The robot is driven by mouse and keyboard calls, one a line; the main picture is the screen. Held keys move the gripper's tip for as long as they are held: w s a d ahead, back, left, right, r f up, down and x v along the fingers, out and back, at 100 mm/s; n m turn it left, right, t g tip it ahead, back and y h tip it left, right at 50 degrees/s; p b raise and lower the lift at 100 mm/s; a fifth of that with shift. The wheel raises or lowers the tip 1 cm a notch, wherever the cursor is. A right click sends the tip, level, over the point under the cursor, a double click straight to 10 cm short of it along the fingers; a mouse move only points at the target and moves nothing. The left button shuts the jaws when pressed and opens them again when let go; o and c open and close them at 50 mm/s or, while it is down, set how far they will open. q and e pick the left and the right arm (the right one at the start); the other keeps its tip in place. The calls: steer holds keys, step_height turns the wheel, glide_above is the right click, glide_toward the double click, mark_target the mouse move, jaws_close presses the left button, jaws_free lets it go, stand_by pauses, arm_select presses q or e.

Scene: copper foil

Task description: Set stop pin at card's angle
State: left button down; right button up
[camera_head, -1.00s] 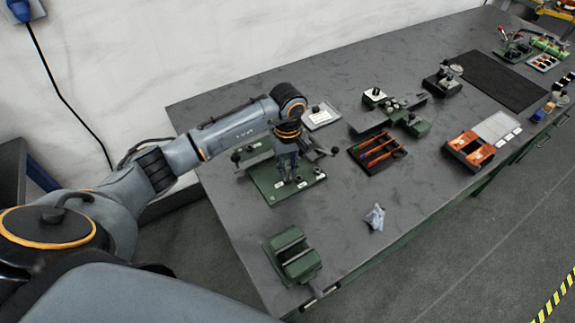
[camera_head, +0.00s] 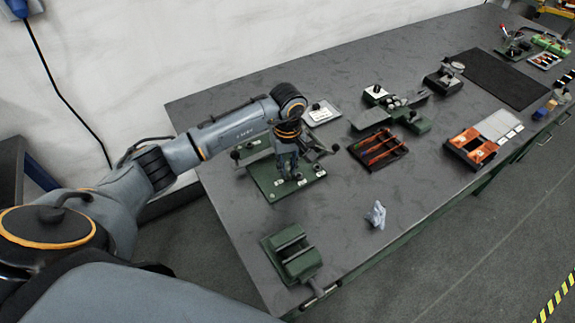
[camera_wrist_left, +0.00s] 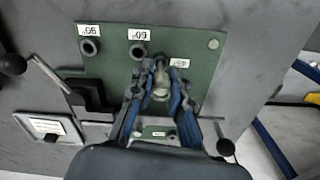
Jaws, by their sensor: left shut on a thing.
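A green plate (camera_head: 265,185) of a bending fixture lies at the left of the bench. In the left wrist view the plate (camera_wrist_left: 200,60) has labelled holes; two labels seem to read 90 and 60 upside down, and the third is partly covered. My left gripper (camera_head: 287,178) points down over the plate. In the left wrist view its blue-padded fingers (camera_wrist_left: 160,82) are shut on a pale metal stop pin (camera_wrist_left: 160,92) beside the third label. Whether the pin is seated in a hole is hidden. A white card (camera_head: 321,113) lies behind the fixture. My right gripper is out of view.
A green vise (camera_head: 290,255) stands at the front left corner. A small pale crumpled item (camera_head: 376,214) lies near the front edge. A tray of orange-handled tools (camera_head: 380,148) is right of the fixture. Bare bench lies between these.

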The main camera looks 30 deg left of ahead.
arm_select(q)
steer(key=shift+f+b, duration=0.5)
steer(key=shift+f, duration=0.1)
stand_by(0.7)
steer(key=c, duration=1.6)
jaws_free()
steer(key=shift+r, duration=0.2)
steer(key=shift+r+p, duration=0.5)
steer(key=shift+r, duration=0.85)
steer(key=o, duration=0.6)
